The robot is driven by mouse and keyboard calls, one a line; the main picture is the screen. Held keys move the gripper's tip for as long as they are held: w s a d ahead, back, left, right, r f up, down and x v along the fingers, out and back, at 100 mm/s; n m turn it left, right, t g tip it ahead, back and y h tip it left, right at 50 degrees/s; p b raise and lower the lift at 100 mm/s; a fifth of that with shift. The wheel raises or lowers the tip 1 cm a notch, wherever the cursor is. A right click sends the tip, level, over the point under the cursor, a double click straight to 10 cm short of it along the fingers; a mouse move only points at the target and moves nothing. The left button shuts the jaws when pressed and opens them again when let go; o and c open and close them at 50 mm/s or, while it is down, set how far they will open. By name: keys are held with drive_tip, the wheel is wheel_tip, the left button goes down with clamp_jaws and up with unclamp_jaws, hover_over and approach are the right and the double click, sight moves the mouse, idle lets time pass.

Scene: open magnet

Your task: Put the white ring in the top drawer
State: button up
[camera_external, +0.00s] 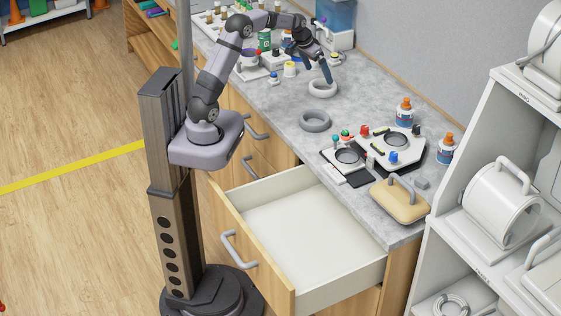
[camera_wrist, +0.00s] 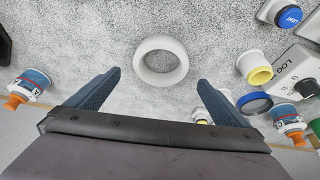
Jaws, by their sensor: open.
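The white ring (camera_external: 323,88) lies flat on the grey counter (camera_external: 283,98). In the wrist view the white ring (camera_wrist: 161,60) is just ahead of the fingertips, between their lines, and nothing hides it. My gripper (camera_external: 322,75) is above the ring, pointing down; it also shows in the wrist view (camera_wrist: 158,78), with its two blue fingers apart and empty. The top drawer (camera_external: 310,236) is pulled out below the counter's front edge. Its pale inside is empty where I can see it.
A grey ring (camera_external: 315,120) lies on the counter nearer the drawer. White device panels (camera_external: 345,158), a tan block with a handle (camera_external: 399,200) and bottles (camera_external: 404,112) stand to its right. A yellow-and-white cup (camera_wrist: 255,68) and a blue-rimmed lens (camera_wrist: 255,103) are right of the ring.

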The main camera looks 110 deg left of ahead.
sight(321, 86)
drive_tip(key=shift+m, duration=0.5)
drive_tip(key=shift+p+x, duration=1.4)
drive_tip(key=shift+x, duration=2.35)
drive_tip(key=shift+s, duration=0.15)
drive_tip(key=c, duration=1.2)
drive_tip(key=shift+r, duration=0.15)
wheel_tip(321, 86, up, 10)
drive_tip(key=shift+f+b, duration=0.1)
drive_tip(key=shift+b, duration=0.95)
